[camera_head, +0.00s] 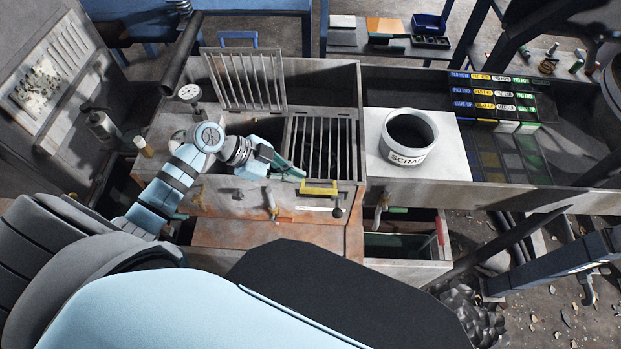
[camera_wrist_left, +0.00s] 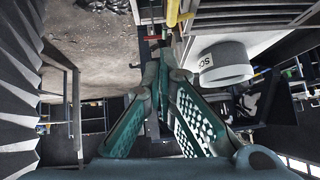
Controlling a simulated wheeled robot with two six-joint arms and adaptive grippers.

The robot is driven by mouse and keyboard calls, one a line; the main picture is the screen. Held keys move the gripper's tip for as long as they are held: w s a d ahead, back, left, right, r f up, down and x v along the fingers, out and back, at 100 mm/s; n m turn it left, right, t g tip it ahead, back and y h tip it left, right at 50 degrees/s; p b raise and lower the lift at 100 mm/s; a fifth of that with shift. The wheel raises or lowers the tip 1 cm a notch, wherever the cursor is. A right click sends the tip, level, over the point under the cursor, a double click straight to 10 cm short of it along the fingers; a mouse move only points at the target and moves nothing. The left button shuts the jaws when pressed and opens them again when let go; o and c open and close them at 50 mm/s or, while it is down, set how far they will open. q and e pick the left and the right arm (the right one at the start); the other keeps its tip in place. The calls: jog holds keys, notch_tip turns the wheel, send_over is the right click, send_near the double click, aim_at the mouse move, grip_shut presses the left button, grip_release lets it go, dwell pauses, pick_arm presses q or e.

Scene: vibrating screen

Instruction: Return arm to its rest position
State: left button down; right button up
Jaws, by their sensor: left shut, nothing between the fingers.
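My left arm comes in from the left in the head view and reaches over the screen box. Its left gripper (camera_head: 297,172) is shut and empty, with green fingers pointing right, close to the yellow handle (camera_head: 319,187) at the front of a barred grate (camera_head: 322,146). I cannot tell whether they touch in the head view. In the left wrist view the green fingers (camera_wrist_left: 164,62) come together at their tips with nothing between them. The yellow handle (camera_wrist_left: 173,12) shows beyond the tips there, apart from them. My right gripper is not in view.
A second grate (camera_head: 244,80) stands raised behind, with a blue handle (camera_head: 238,36). A white SCRAP container (camera_head: 408,137) stands on a pale block to the right; it also shows in the left wrist view (camera_wrist_left: 225,66). Labelled bins (camera_head: 494,92) stand farther right. A dark post (camera_head: 182,55) rises behind my arm.

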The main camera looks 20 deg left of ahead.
pick_arm(q)
jog(key=shift+v, duration=0.8)
jog(key=s+a+f+n+y, duration=0.3)
jog(key=a+f+n, duration=0.15)
jog(key=f, duration=0.65)
jog(key=s+a+f+n+y, duration=0.3)
jog(key=f+n, duration=0.2)
jog(key=f, duration=0.5)
jog(key=s+d+f+n+g+y, duration=0.1)
jog(key=s+f, duration=0.4)
jog(key=s, duration=0.4)
jog(key=s+d+f+n+g+y, duration=0.1)
jog(key=s+f, duration=0.3)
jog(key=s, duration=0.5)
jog(key=s+d+f+n+g+y, duration=0.1)
jog(key=s+f+n, duration=0.1)
jog(key=s+f, duration=0.3)
jog(key=s, duration=0.4)
jog(key=shift+d+f, duration=0.3)
